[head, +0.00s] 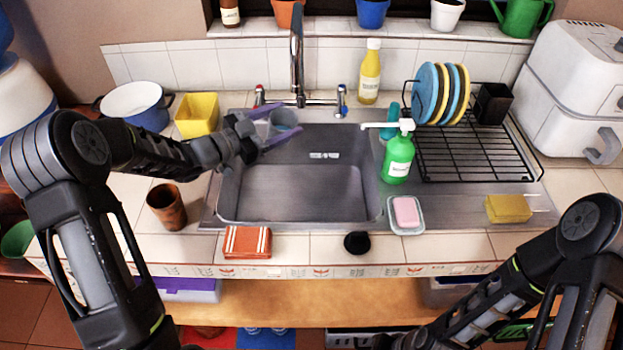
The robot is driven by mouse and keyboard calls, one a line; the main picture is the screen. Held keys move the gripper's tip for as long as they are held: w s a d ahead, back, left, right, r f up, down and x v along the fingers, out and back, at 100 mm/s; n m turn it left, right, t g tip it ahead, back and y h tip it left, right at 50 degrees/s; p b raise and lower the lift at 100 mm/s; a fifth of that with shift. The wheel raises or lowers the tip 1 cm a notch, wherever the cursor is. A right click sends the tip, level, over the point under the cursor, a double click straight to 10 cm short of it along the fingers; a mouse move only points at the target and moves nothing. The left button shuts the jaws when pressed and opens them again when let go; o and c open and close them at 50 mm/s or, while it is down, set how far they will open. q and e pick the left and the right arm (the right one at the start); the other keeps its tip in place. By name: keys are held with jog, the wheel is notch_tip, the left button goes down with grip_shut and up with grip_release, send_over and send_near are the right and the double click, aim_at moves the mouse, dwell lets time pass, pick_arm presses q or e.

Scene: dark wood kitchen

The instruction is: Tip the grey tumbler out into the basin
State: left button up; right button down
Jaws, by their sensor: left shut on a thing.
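The grey tumbler (285,121) is held over the back left part of the metal basin (262,206), in front of the tap. My left gripper (280,130) is shut on the tumbler, with one finger on each side of it. The tumbler looks tilted, but I cannot make out how far or what is inside. The basin floor looks empty apart from the drain slot on its back wall. My right arm comes in at the lower right; its gripper is not in view.
The tap (297,60) stands just behind the tumbler. A yellow container (197,115) and blue pot (137,105) are at the left. A brown cup (167,207) stands left of the basin. A green soap bottle (398,158) and dish rack (478,150) are at the right.

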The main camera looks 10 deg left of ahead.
pick_arm(q)
jog(key=shift+s+d+f+m+b, duration=0.25)
jog(key=shift+d+f+m+b, duration=0.15)
jog(key=shift+b, duration=0.15)
jog(key=s+d+f+m+y+b, duration=0.1)
jog(key=s+d+f+m+b, duration=0.1)
jog(key=f+m+b, duration=0.4)
jog(key=d+b, duration=0.1)
jog(key=b, duration=0.3)
jog(key=shift+d, duration=0.15)
jog(key=shift+s+d+r+m+b, duration=0.1)
jog(key=shift+d+m+b, duration=0.05)
jog(key=shift+m+b, duration=0.65)
jog(key=shift+s+d+r+m+y+b, duration=0.15)
jog(key=shift+d+m+y+b, duration=0.2)
jog(key=shift+m+b, duration=0.35)
jog(key=shift+s+d+b, duration=0.1)
jog(key=shift+b, duration=0.4)
